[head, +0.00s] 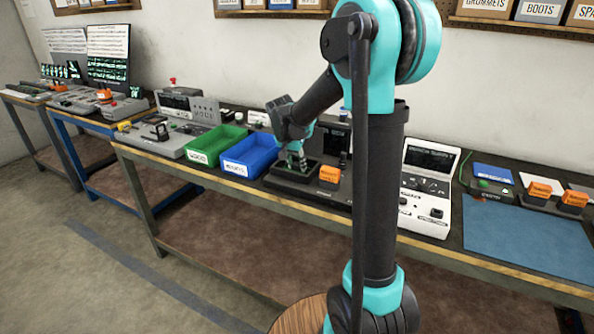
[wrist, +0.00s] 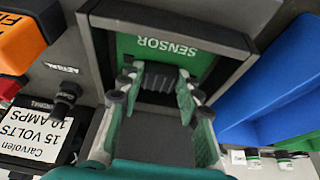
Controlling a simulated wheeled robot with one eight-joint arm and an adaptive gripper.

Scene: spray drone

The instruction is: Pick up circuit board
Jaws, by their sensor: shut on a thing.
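The circuit board (wrist: 150,48) is a green panel marked SENSOR, lying in a dark square tray (wrist: 234,82). In the wrist view my gripper (wrist: 157,83) has its two teal fingers closed on a dark ribbed part at the board's near edge. The fingers hide part of the board. In the head view my gripper (head: 297,163) reaches down into the black tray (head: 280,184) on the bench, and the board is mostly hidden there. I cannot tell whether the board is lifted off the tray floor.
A blue bin (head: 250,154) and a green bin (head: 215,145) stand left of the tray. An orange block (head: 330,175) sits close on its right. A white instrument (head: 428,190) stands farther right, near a blue mat (head: 525,238) with open room.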

